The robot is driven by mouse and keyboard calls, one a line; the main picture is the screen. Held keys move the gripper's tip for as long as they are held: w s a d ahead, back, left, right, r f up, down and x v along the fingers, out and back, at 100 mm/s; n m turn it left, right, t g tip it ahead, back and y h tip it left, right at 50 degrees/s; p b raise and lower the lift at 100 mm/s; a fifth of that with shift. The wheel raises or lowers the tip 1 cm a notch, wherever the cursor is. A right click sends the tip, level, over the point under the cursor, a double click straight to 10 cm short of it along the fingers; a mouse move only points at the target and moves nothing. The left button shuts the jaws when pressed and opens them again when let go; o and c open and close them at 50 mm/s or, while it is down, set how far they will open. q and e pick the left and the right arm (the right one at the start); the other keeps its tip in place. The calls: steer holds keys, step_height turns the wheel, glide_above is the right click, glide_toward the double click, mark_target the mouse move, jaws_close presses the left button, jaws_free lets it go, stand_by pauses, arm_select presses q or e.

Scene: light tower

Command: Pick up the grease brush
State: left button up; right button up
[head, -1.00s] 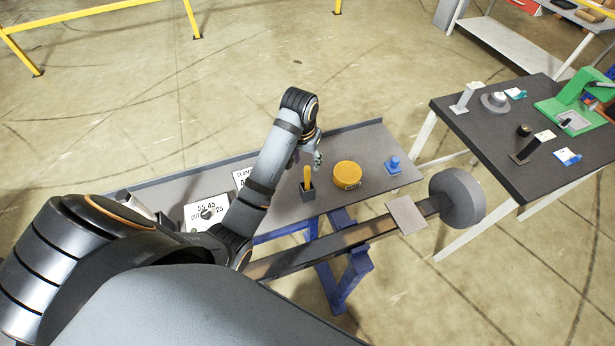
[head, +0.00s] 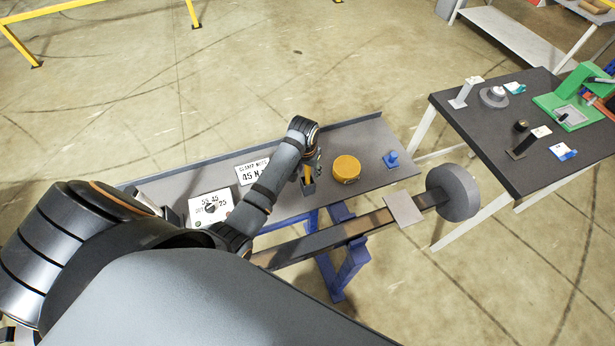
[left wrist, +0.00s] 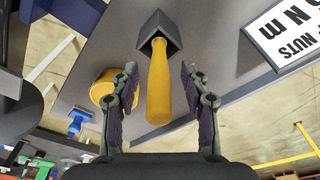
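The grease brush (left wrist: 159,80) shows its yellow handle standing up from a dark square holder (left wrist: 157,32) in the left wrist view; its lower end is hidden in the holder. In the head view the handle (head: 307,172) is partly covered by my left gripper (head: 314,165). My left gripper (left wrist: 160,95) is open, with one finger on each side of the handle and a gap to both. My right gripper is not in view.
A round yellow tin (head: 346,168) and a small blue item (head: 391,160) stand on the grey bench (head: 366,140) right of the holder. White signs (head: 252,171) lie left. A dark table (head: 463,127) holds other tools at right.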

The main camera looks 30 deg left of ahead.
arm_select(q)
steer(key=shift+d+r, duration=0.1)
jaws_close()
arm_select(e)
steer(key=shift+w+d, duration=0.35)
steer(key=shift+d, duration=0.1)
